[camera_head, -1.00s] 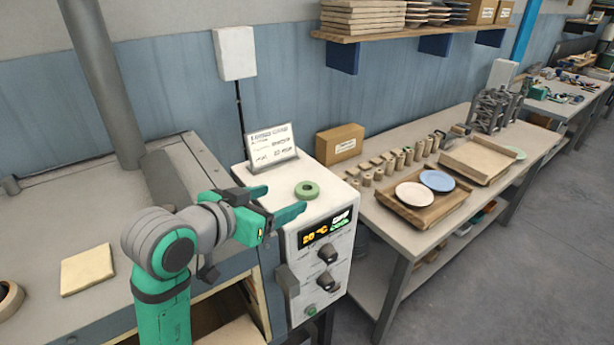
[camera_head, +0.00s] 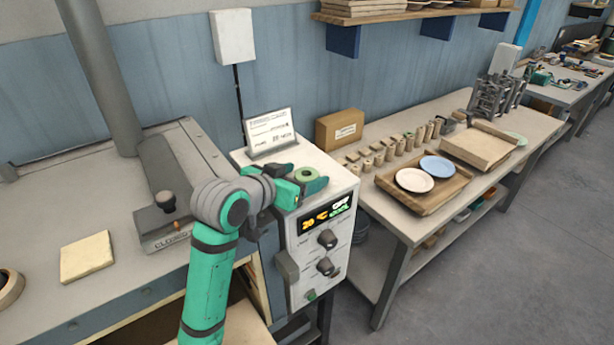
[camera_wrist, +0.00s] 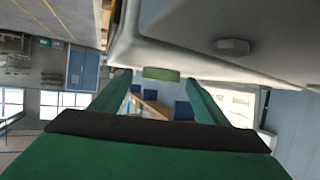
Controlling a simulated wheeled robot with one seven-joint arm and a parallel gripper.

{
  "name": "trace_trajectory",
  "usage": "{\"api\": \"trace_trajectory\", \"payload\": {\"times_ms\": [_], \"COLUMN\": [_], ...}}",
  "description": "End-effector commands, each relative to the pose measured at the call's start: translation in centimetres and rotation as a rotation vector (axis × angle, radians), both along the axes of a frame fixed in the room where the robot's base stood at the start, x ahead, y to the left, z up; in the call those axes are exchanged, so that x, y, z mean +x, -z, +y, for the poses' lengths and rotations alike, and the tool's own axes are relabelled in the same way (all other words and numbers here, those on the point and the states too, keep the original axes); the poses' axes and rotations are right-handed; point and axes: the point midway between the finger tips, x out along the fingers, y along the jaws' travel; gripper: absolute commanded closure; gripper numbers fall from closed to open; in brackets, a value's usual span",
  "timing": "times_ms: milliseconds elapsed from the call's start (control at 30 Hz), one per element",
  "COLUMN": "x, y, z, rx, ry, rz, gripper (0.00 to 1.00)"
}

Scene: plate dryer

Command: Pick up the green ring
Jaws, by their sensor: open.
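The green ring (camera_head: 306,175) lies flat on top of the white control box (camera_head: 335,180), near its middle. In the wrist view the ring (camera_wrist: 161,74) shows edge-on between the two fingers, against the box top. My gripper (camera_head: 303,176) is open, with its green fingers on either side of the ring in the head view. In the wrist view the gripper (camera_wrist: 160,84) also shows its fingers spread, with a gap on each side of the ring. I see no contact between fingers and ring.
A sign (camera_head: 270,133) stands on the box behind the ring. Display and knobs are on the box's front. A cardboard box (camera_head: 340,129) and a wooden tray (camera_head: 422,204) with two plates are on the bench to the right. A dark handle (camera_head: 166,200) stands left.

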Motion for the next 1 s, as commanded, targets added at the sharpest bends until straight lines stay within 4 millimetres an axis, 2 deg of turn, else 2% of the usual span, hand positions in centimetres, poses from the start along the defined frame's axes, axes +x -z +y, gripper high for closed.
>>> {"api": "trace_trajectory", "payload": {"times_ms": [267,400,467,767,1000], "x": [0.2,0.2,0.2,0.2,0.2], "y": [0.1,0.1,0.1,0.0,-1.7], "z": [0.0,0.0,0.0,-0.1,-0.3], "rx": [0.0,0.0,0.001,0.0,0.002], "ry": [-0.002,-0.002,-0.002,0.0,0.003], "rz": [-0.001,-0.001,0.0,-0.001,-0.005], "gripper": [0.32,0.65,0.76,0.76,0.76]}}
